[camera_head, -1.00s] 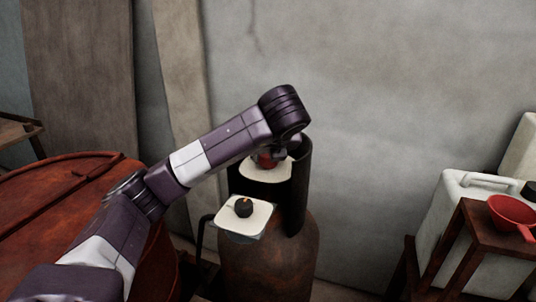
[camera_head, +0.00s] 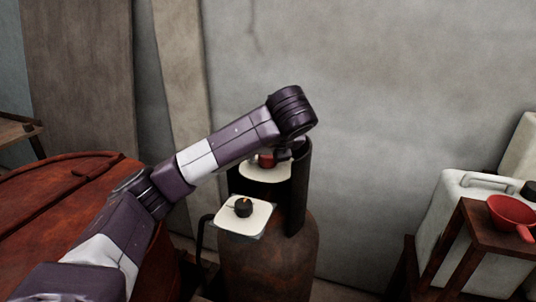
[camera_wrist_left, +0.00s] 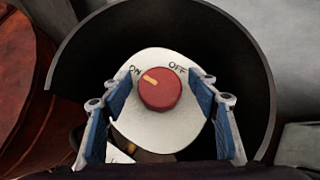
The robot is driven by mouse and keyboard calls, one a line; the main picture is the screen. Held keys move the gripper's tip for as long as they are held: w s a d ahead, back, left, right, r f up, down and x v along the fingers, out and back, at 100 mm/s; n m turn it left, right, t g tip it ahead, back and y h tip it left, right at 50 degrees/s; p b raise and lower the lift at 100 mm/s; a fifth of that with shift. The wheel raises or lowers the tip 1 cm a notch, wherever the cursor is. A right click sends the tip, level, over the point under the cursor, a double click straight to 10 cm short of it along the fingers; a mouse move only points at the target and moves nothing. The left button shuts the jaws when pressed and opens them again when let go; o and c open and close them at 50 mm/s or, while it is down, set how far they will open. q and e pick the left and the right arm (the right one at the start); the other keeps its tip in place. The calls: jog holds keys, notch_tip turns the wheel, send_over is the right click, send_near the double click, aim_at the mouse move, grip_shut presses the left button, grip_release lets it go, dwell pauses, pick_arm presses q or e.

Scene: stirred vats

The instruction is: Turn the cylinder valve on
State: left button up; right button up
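The cylinder valve is a round red knob (camera_wrist_left: 160,92) with a pale orange mark, on a white plate (camera_wrist_left: 150,128) lettered ON at left and OFF at right. The mark points up-left, towards ON. In the head view the knob (camera_head: 267,160) shows below my left wrist, inside the dark collar of the rusty cylinder (camera_head: 268,262). My left gripper (camera_wrist_left: 161,84) is open, its blue-padded fingers on either side of the knob with gaps to both sides. In the head view its fingers are mostly hidden. My right gripper is not in view.
A second white plate (camera_head: 261,218) with a black knob (camera_head: 243,207) stands in front of the collar (camera_head: 300,190). A rusty red vat (camera_head: 50,220) is at left. A white canister (camera_head: 450,205) and a red funnel (camera_head: 510,212) on a wooden stand are at right.

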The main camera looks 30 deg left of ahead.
aim_at(269, 157)
pick_arm(q)
jog(key=shift+r, duration=0.1)
jog(key=shift+v, duration=1.05)
jog(key=shift+s+d+r, duration=0.2)
jog(key=shift+s+r, duration=0.15)
jog(key=shift+r, duration=0.1)
jog(key=v, duration=0.8)
jog(key=shift+s+d+r, duration=0.15)
jog(key=shift+s+d, duration=0.05)
jog(key=shift+d, duration=0.15)
